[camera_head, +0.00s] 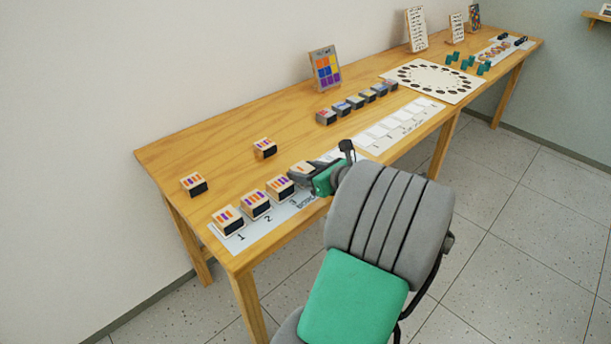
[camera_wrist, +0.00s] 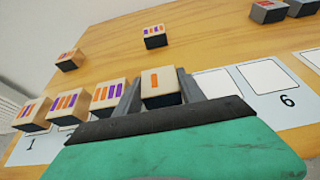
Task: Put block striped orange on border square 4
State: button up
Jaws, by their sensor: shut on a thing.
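The orange-striped block (camera_wrist: 162,99) has a pale top with one orange stripe in the wrist view. My gripper (camera_wrist: 160,82) is shut on it, with one finger on each side. In the head view the block (camera_head: 300,167) sits between the fingers of my gripper (camera_head: 303,170), over the white numbered border strip (camera_head: 264,237), right of the third block. Square 4 is hidden under the block and gripper. I cannot tell whether the block touches the strip.
Striped blocks stand on squares 1 (camera_head: 228,219), 2 (camera_head: 255,204) and 3 (camera_head: 280,187). Two more blocks (camera_head: 194,184) (camera_head: 265,148) stand behind on the wooden table (camera_head: 225,125). Square 6 (camera_wrist: 268,76) and the square before it are empty. Several grey blocks (camera_head: 326,116) stand farther right.

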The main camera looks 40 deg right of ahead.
jog(key=shift+f, duration=0.15)
jog(key=o, duration=1.1)
jog(key=p+v, duration=0.3)
jog(key=v, duration=0.9)
